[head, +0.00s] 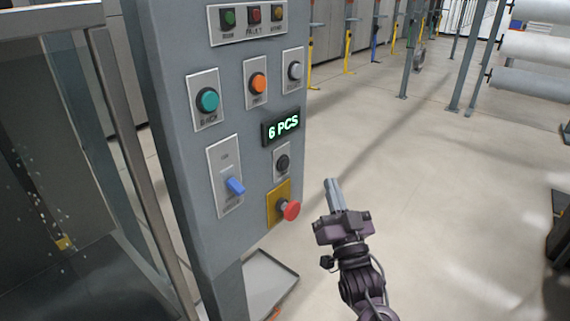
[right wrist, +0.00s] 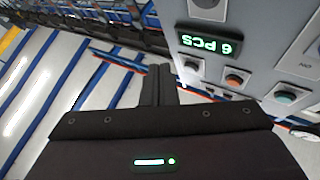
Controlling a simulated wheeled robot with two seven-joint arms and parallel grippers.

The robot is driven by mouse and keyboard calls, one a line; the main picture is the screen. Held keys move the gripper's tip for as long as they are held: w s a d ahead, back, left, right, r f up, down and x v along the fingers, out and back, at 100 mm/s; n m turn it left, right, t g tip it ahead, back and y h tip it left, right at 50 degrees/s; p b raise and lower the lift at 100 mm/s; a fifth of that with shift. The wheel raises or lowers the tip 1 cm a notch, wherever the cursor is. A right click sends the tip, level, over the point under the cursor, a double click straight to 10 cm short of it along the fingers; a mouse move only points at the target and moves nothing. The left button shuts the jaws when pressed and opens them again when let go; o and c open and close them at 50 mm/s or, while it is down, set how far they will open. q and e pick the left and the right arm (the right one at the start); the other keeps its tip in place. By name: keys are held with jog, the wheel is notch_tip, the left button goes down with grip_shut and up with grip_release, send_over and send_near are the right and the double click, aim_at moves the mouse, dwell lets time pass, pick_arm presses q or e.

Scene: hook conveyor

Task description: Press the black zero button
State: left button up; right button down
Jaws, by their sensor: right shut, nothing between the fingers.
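The black zero button (head: 282,163) sits on a small light plate on the grey control panel, just below the green-lit display reading "6 PCS" (head: 281,127). Its label is too small to read. My right gripper (head: 331,183) is shut and empty, out to the right of the panel and apart from it, its fingers pointing up in the head view. In the right wrist view, the shut fingers (right wrist: 160,70) stand left of the display (right wrist: 208,42), which appears upside down. A dark round button (right wrist: 207,3) is cut off at the top edge there. My left gripper is not in view.
A red mushroom button (head: 290,210) on a yellow plate juts out below the black one. The panel also has a blue lever (head: 235,186), a teal button (head: 207,100), an orange button (head: 258,83) and a grey button (head: 295,71). Open floor lies to the right.

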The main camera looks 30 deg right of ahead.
jog(key=w+a+b, duration=0.1)
jog(key=w+a, duration=0.2)
jog(key=w, duration=0.5)
jog(key=shift+a, duration=0.2)
jog(key=shift+w, duration=0.15)
dwell(1.8)
jog(key=shift+w+a, duration=0.15)
jog(key=shift+w, duration=0.2)
jog(key=shift+w+a, duration=0.15)
jog(key=shift+w, duration=0.2)
dwell(0.7)
jog(key=shift+s, duration=0.1)
jog(key=shift+s+d, duration=0.3)
jog(key=shift+s, duration=0.35)
jog(key=shift+s, duration=0.1)
jog(key=shift+s+d+p, duration=0.2)
jog(key=shift+s+d, duration=0.1)
jog(key=shift+s, duration=0.45)
jog(key=shift+s+d+p, duration=0.2)
jog(key=shift+s+d, duration=0.15)
jog(key=shift+s, duration=0.35)
jog(key=shift+s+d+p, duration=0.2)
jog(key=shift+s+d, duration=0.1)
jog(key=shift+s, duration=0.45)
